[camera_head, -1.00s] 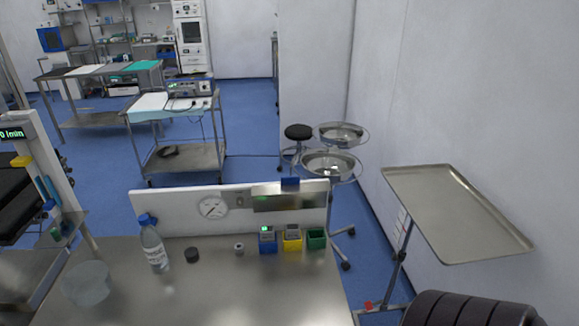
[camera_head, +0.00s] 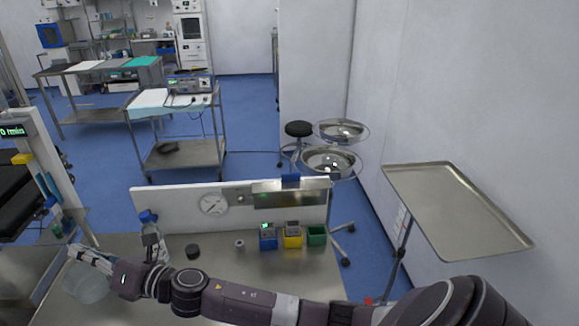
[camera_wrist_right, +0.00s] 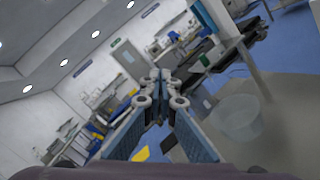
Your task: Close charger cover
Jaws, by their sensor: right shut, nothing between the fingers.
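Three small boxes stand in a row near the back edge of the metal table in the head view: a blue one (camera_head: 268,238) with a green lit display, a yellow one (camera_head: 292,237) with a grey top part, and a green one (camera_head: 316,237) that looks open. I cannot tell which part is the charger cover. My right gripper (camera_head: 80,252) is at the table's left end, far left of the boxes, above a clear bowl (camera_head: 84,288). It is shut and empty; its fingers (camera_wrist_right: 158,76) meet in the wrist view. My left gripper is not in view.
A bottle with a blue cap (camera_head: 148,217) stands behind my right forearm. A black puck (camera_head: 193,251) and a small grey cylinder (camera_head: 240,245) lie on the table. A white panel with a gauge (camera_head: 213,203) closes off the back. The tray stand (camera_head: 455,210) is at right.

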